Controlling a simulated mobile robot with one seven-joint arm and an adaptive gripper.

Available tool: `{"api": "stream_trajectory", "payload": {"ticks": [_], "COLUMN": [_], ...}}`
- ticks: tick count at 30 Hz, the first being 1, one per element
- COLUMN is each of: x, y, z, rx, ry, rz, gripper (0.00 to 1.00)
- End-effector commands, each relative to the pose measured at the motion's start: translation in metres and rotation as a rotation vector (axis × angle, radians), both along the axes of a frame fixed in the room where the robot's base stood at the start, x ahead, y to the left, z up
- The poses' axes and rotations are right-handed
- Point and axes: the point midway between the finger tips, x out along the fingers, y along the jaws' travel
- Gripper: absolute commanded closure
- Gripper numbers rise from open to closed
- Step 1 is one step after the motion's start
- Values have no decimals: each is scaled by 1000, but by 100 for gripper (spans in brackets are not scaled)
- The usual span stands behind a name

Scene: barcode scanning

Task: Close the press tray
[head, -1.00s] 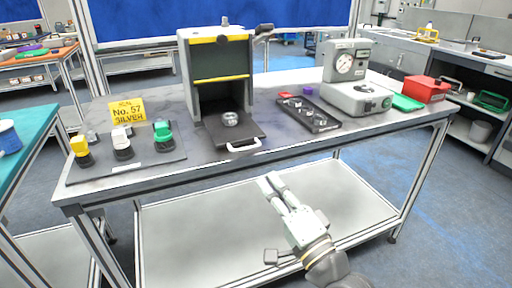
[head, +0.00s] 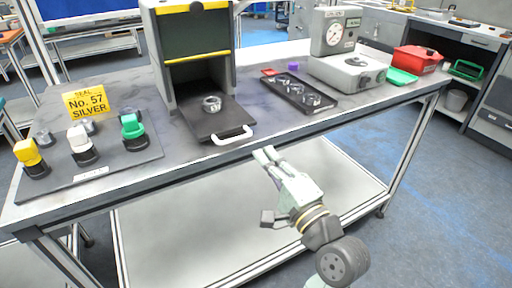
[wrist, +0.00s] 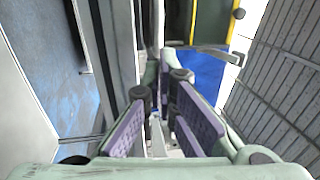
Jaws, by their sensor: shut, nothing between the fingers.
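The press (head: 157,50) is a grey box with yellow-edged bars, standing on the workbench. Its dark tray (head: 195,117) is slid out toward the front, with a white handle (head: 233,137) at its front edge. A silver ring-shaped piece (head: 211,103) sits on the tray. My gripper (head: 265,155) is shut and empty, in front of the bench edge, a little to the right of and below the handle, apart from it. In the wrist view my gripper's fingers (wrist: 158,100) are close together; the handle cannot be clearly made out there.
The workbench (head: 330,118) front edge lies just behind my gripper. A black tray of small parts (head: 297,92), a gauge machine (head: 345,68) and a red box (head: 416,59) stand to the right. A stamp mat (head: 110,158) and a yellow sign (head: 87,101) are at left.

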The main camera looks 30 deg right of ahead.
Motion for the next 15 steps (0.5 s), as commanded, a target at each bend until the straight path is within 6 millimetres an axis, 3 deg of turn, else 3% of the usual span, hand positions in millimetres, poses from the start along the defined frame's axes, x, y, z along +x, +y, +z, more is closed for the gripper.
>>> {"api": "stream_trajectory", "payload": {"ticks": [6, 15], "x": [34, 46], "y": [2, 3], "z": [11, 11], "rx": [0, -2], "ry": [0, 0], "rz": [2, 0], "gripper": [100, 100]}}
